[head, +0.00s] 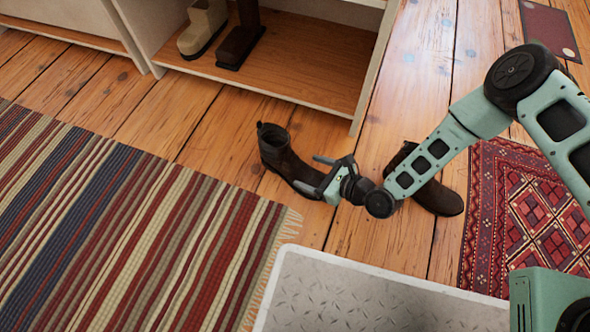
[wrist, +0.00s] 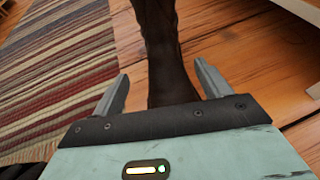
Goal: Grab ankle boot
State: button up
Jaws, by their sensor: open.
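A dark brown ankle boot (head: 284,154) stands on the wood floor in front of the shelf in the head view. My gripper (head: 318,174) is over its toe end, with the fingers apart. In the wrist view the dark boot (wrist: 168,60) lies between the two open fingers of my gripper (wrist: 161,85), running away from the palm. The palm hides its near end. A second dark brown ankle boot (head: 437,196) is on the floor to the right, partly hidden behind my arm.
A low wooden shelf (head: 300,75) at the back holds a beige boot (head: 203,25) and a dark brown boot (head: 240,42). A striped rug (head: 110,220) lies left, a red patterned rug (head: 530,215) right. Bare floor surrounds the boot.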

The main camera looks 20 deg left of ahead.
aim_at(303, 167)
jog(key=b+x, duration=0.4)
jog(key=shift+w+a+f, duration=0.2)
jog(key=shift+w, duration=0.15)
jog(key=shift+w+a, duration=0.1)
jog(key=shift+a, duration=0.2)
jog(key=shift+r, duration=0.1)
jog(key=c, duration=1.5)
